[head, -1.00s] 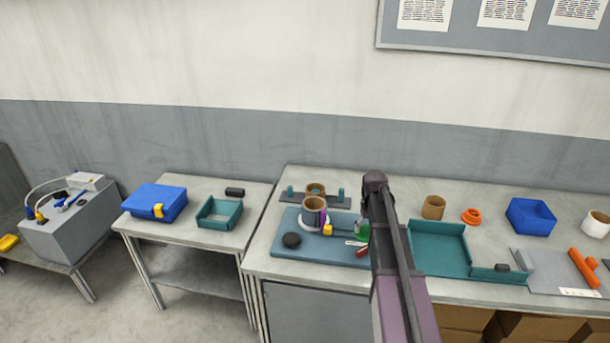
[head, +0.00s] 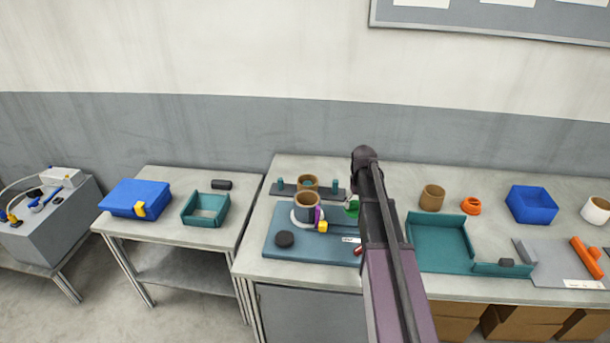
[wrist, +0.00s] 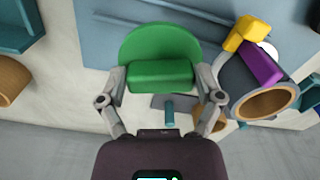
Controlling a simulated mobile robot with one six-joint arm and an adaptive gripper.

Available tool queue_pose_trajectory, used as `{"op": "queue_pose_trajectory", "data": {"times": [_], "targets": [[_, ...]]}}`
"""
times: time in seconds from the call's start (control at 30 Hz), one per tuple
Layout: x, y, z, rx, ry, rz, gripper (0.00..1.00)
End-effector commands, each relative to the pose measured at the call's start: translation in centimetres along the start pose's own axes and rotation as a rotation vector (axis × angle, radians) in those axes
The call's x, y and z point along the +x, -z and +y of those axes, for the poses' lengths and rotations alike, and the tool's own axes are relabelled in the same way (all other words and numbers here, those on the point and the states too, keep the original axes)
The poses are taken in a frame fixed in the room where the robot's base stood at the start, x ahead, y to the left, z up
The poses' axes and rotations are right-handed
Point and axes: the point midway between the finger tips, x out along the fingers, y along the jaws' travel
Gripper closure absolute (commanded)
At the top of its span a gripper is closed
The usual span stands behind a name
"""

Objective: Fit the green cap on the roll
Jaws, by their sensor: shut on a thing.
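The green cap (wrist: 160,75), a rounded disc with a block-like grip, is held between the two fingers of my gripper (wrist: 160,80) in the wrist view. A small part of the cap (head: 352,209) shows beside my arm in the head view. The roll (head: 307,207), dark grey with a brown core, stands on the blue mat (head: 283,253) to the left of the cap and apart from it. A purple and yellow piece (head: 321,223) is at its side, with a white part around its base. The roll (wrist: 262,95) is right of the cap in the wrist view.
A dark rack (head: 288,191) with teal pegs and another brown core stands behind the roll. A black disc (head: 284,239) lies on the mat. A teal tray (head: 440,243) is right of my arm, with a brown core (head: 432,197) and orange ring (head: 471,206) behind it.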

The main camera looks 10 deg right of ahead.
Motion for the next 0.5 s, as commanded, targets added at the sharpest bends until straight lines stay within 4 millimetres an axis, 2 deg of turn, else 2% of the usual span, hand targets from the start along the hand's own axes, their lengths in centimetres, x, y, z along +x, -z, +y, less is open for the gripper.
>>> {"op": "queue_pose_trajectory", "data": {"times": [0.33, 0.5], "targets": [[-0.3, 0.4, -1.0, -0.012, 0.000, 0.000, 0.63], [-1.5, 1.8, -2.8, -0.025, 0.000, 0.000, 0.63]]}}
